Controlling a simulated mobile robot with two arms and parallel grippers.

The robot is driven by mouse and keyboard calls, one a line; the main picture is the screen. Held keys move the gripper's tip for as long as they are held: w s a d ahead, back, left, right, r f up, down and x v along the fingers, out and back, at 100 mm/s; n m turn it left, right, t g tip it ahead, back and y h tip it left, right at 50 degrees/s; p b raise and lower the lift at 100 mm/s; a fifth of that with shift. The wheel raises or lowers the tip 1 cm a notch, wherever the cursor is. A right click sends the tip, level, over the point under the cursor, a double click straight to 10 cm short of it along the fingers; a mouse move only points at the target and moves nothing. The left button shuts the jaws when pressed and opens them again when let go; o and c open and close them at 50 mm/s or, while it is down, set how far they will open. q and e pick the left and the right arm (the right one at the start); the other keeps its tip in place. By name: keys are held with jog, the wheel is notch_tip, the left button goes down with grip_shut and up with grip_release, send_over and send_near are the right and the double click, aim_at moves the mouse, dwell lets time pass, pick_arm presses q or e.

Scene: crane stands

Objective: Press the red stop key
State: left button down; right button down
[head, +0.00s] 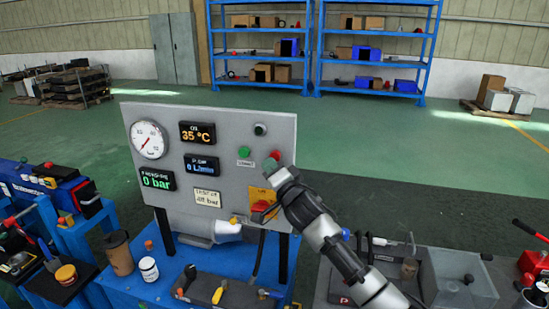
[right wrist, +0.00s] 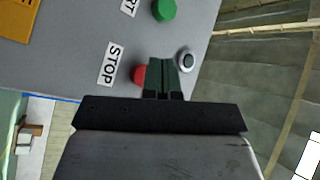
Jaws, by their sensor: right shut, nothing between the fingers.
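The red stop key (right wrist: 139,76) is on the grey control panel, beside a white STOP label (right wrist: 112,65) in the right wrist view. In the head view the red key (head: 275,155) shows just above the tip of my right gripper (head: 270,164). My right gripper is shut and empty. In the right wrist view its dark green fingers (right wrist: 164,76) reach towards the panel and cover part of the red key. I cannot tell whether they touch it. My left gripper is not in view.
A green key (head: 244,152) sits left of the red one. A round switch (head: 260,129) is above. A red knob on a yellow plate (head: 261,205) is below, close to my right arm. A brown cup (head: 119,253) and a white jar (head: 149,269) stand on the blue bench.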

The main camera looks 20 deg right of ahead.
jog(key=shift+s+a, duration=0.1)
jog(key=s+a, duration=0.1)
jog(key=s+p, duration=0.1)
jog(key=s+a, duration=0.1)
jog(key=s, duration=0.1)
jog(key=shift+a, duration=0.3)
dwell(0.5)
